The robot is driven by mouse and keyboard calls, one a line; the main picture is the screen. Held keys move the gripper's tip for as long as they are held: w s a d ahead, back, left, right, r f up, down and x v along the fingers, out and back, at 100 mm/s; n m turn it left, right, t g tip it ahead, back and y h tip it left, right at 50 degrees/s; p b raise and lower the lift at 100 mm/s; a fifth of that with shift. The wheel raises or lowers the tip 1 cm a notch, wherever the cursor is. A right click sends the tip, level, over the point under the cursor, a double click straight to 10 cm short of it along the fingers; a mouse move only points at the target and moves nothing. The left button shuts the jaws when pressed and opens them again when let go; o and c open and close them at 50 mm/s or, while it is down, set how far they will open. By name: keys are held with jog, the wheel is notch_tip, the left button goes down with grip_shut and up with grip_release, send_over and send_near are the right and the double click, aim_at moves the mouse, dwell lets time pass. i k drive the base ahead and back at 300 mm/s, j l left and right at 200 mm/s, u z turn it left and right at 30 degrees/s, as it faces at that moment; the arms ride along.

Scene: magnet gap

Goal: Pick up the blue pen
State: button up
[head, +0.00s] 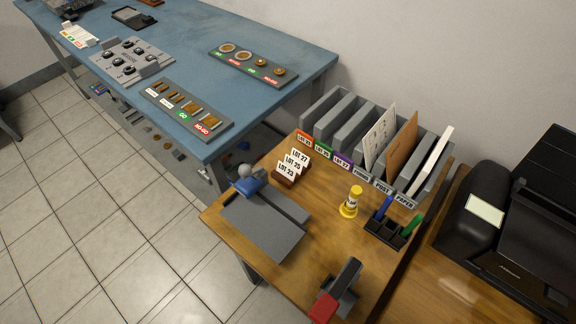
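The blue pen (386,207) stands nearly upright, leaning slightly, in a black pen holder (372,229) on the wooden desk. Its upper part shows; its lower end is hidden inside the holder. A green pen (412,224) stands in the same holder, to the right of the blue one. My gripper is not in view.
A yellow labelled object (351,202) stands just left of the holder. A grey sorter (345,137) with papers stands behind it. A red-and-dark device (338,292) sits at the front, and a grey board with a blue part (263,222) at left. A black machine (520,225) stands right.

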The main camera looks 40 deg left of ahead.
aim_at(389, 199)
jog(key=i+j+u, duration=0.15)
jog(key=u, duration=0.3)
jog(key=i+j+u, duration=0.2)
jog(key=j, duration=0.15)
jog(key=j+u, duration=0.15)
jog(key=j, duration=0.2)
jog(key=i+j+u, duration=0.2)
jog(key=j, duration=0.1)
